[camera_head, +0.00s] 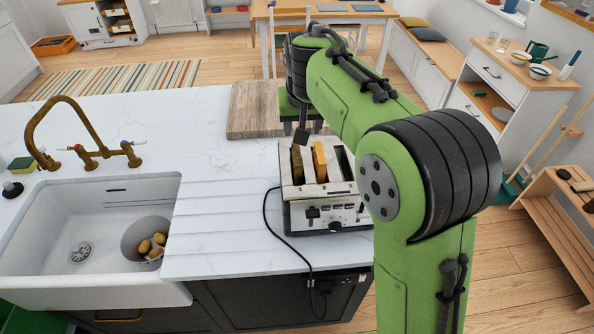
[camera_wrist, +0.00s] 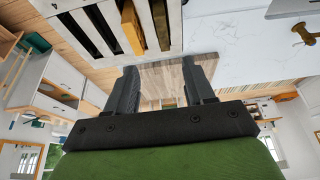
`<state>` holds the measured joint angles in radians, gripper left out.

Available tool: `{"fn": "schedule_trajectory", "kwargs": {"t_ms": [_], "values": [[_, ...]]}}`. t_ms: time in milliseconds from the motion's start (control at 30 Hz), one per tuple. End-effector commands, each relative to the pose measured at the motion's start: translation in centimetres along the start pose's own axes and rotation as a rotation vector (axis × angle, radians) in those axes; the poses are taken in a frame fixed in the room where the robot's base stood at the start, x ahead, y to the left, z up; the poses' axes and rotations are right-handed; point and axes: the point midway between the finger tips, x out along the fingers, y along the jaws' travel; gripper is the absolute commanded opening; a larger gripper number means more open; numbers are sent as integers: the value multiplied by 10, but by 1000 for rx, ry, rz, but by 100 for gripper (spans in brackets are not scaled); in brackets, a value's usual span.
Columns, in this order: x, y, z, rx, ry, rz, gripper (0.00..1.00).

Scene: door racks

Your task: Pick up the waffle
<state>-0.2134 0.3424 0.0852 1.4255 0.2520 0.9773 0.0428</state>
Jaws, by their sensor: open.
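A silver toaster (camera_head: 322,214) stands on the white counter. Two slices stick up from its slots: a golden-orange one (camera_head: 320,162) and a darker brown one (camera_head: 297,164) left of it. I cannot tell which one is the waffle. In the wrist view the toaster is at the top, with the golden slice (camera_wrist: 132,28) and the brown slice (camera_wrist: 161,24) side by side. My gripper (camera_wrist: 160,66) is open and empty, its fingers apart from both slices. In the head view, a dark finger shows just behind the toaster; the rest is partly hidden by my arm.
A wooden board (camera_head: 256,108) lies behind the toaster. A sink (camera_head: 84,216) with a round bowl (camera_head: 146,240) of brown items and a brass tap (camera_head: 62,140) are at left. A black cord (camera_head: 282,235) runs over the counter's front edge.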

Motion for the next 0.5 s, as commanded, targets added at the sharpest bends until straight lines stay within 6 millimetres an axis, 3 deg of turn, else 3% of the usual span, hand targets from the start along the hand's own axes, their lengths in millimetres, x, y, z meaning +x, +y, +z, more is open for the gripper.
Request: {"fn": "schedule_trajectory", "kwargs": {"t_ms": [33,167,500], "values": [[12,-5,-5,2,-4,-2,53],[27,-9,-10,5,-7,-2,53],[106,-8,-9,6,-8,-2,53]]}}
